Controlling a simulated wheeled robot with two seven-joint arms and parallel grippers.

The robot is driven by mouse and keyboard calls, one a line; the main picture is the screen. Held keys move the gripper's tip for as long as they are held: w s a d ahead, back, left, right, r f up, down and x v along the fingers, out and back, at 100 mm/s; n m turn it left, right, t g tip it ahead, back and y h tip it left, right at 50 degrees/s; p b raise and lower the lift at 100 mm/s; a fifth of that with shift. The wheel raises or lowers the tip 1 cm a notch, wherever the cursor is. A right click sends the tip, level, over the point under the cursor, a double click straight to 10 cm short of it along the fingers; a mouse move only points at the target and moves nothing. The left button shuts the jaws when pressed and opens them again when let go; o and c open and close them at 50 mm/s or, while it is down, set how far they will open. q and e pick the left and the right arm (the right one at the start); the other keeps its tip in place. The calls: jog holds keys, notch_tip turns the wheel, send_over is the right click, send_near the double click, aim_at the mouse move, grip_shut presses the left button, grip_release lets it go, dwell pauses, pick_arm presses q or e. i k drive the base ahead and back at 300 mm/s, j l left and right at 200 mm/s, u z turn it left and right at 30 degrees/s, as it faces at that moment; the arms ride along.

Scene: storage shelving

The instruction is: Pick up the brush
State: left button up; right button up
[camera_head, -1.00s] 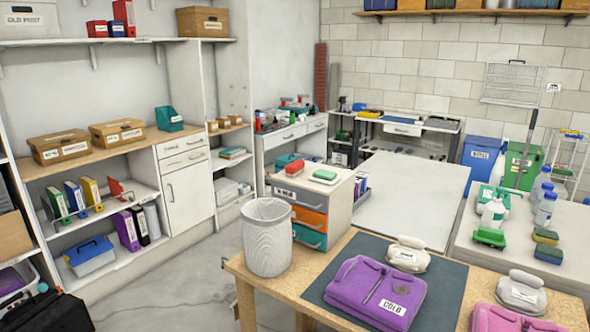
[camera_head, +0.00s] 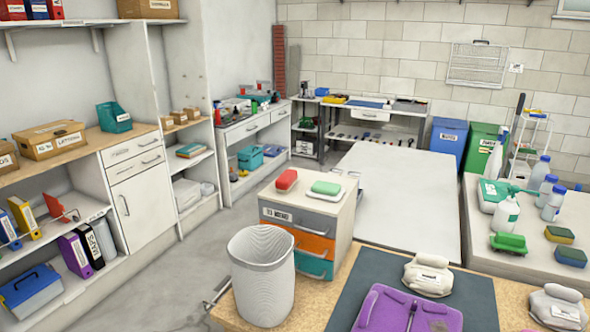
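A green block-shaped item (camera_head: 508,242) that looks like a scrubbing brush lies on the light table at the right, in front of a spray bottle (camera_head: 505,213). I cannot tell for certain which of these is the brush. Neither of my grippers shows in the head view.
A white mesh bin (camera_head: 262,278) stands on the wooden table in front of me, beside a dark mat (camera_head: 375,270) with a purple folded garment (camera_head: 408,310). White bottles and sponges share the right table. Clear floor (camera_head: 200,270) lies at the left.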

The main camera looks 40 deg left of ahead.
aim_at(288, 179)
jog(key=j+z, duration=0.15)
jog(key=j, duration=0.4)
jog(key=j+z, duration=0.15)
jog(key=j, duration=0.35)
jog(key=k+j+z, duration=0.15)
jog(key=j, duration=0.4)
jog(key=k+j+z, duration=0.15)
jog(key=j, duration=0.35)
jog(key=i+j+z, duration=0.1)
jog(key=j+z, duration=0.2)
jog(key=j, duration=0.65)
jog(key=j+z, duration=0.3)
jog(key=j, duration=0.6)
jog(key=k+j+z, duration=0.1)
jog(key=j+z, duration=0.15)
jog(key=j, duration=0.7)
jog(key=k+j+z, duration=0.15)
jog(key=j, duration=0.25)
jog(key=k+j+z, duration=0.15)
jog(key=j, duration=0.25)
jog(key=k+j+z, duration=0.1)
jog(key=j, duration=0.25)
jog(key=k+j+z, duration=0.15)
jog(key=k+j, duration=0.15)
